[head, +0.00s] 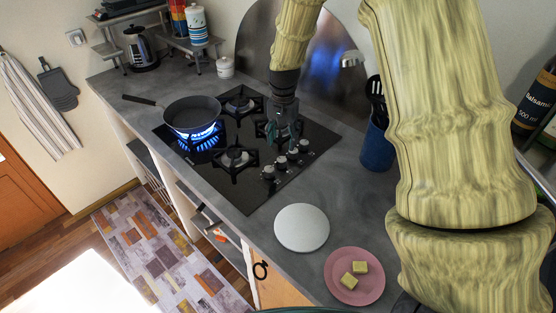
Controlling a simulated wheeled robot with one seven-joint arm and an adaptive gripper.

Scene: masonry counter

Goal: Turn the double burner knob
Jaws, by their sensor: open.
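The black gas cooktop (245,193) is set in the grey counter. A row of several silver-topped knobs (281,163) runs along its right side. I cannot tell which of them is the double burner knob. My gripper (271,136) points down over the cooktop, close to the far end of the knob row, and is open with nothing seen in it. It partly hides the cooktop behind it, and I cannot tell if its fingers touch a knob. A dark frying pan (191,112) stands on the front left burner, where blue flames (203,136) burn.
A white round board (302,228) and a pink plate (341,284) with two yellowish cubes (354,274) lie on the near counter. A blue utensil holder (376,151) stands right of the knobs. A white jar (225,67) and a kettle (140,48) stand at the far end.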

